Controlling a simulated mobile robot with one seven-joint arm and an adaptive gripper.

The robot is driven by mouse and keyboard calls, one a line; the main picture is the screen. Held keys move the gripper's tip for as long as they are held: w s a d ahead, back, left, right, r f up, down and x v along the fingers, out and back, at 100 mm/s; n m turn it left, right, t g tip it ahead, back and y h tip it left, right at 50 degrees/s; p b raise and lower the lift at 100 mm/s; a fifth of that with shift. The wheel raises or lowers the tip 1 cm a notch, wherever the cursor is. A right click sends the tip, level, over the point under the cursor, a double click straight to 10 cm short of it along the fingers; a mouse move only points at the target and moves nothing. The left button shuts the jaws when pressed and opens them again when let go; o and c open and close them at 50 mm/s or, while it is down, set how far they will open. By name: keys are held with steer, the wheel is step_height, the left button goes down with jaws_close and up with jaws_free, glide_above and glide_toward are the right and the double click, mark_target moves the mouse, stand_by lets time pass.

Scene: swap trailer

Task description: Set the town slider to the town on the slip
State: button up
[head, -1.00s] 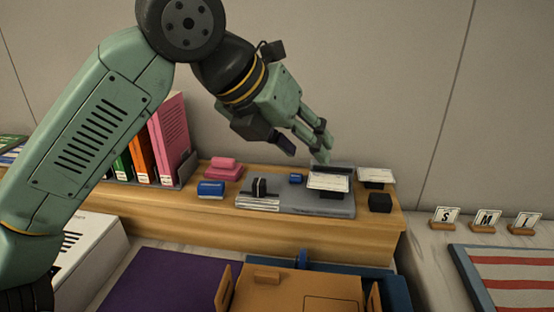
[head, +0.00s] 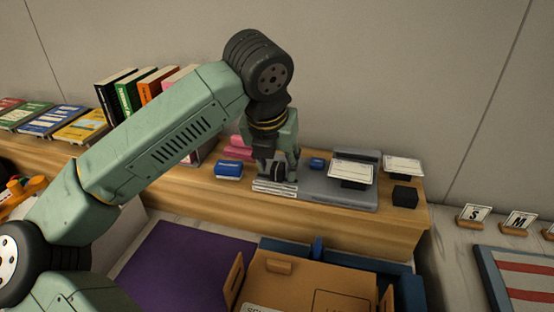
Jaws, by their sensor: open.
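My gripper (head: 275,170) points down over the shelf with its fingers open. The fingers stand on either side of a small black block (head: 278,174), and I cannot tell whether they touch it. The block sits on a white plate with dark lines (head: 272,188), which looks like the slider scale. Any town names there are too small to read. A white slip (head: 352,171) leans on a dark holder on the grey base (head: 340,194). Another white card (head: 403,167) stands to its right. Their writing is not legible.
A blue block (head: 229,169) and pink blocks (head: 238,149) lie left of the gripper. A small blue piece (head: 317,163) and a black cube (head: 404,197) are to the right. Below the wooden shelf (head: 330,222) stands a brown box (head: 305,283).

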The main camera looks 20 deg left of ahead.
steer(key=shift+w+f, duration=0.15)
steer(key=shift+f, duration=0.2)
steer(key=shift+c, duration=0.3)
jaws_close()
stand_by(0.5)
